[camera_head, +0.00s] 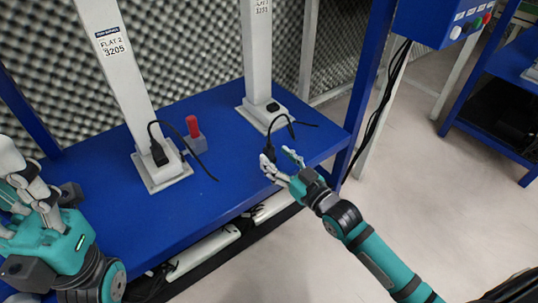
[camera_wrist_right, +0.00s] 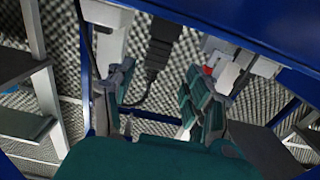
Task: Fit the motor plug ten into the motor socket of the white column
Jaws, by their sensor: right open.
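Two white columns stand on the blue table: a left one (camera_head: 119,70) labelled FLAT 2 3205 and a right one (camera_head: 257,50). Each has a black cable at its base. A black plug (camera_head: 270,149) on the right column's cable hangs by the table's front edge. My right gripper (camera_head: 281,158) is open close to this plug. In the right wrist view the plug (camera_wrist_right: 158,48) shows beyond and between the spread fingers (camera_wrist_right: 155,90), not clamped. A small black socket (camera_head: 272,106) shows on the right column's foot. My left gripper (camera_head: 28,185) is at the far left; its jaw state is unclear.
A blue control box (camera_head: 440,22) hangs at upper right. Blue posts and dark cables stand right of the table. The floor at lower right is open.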

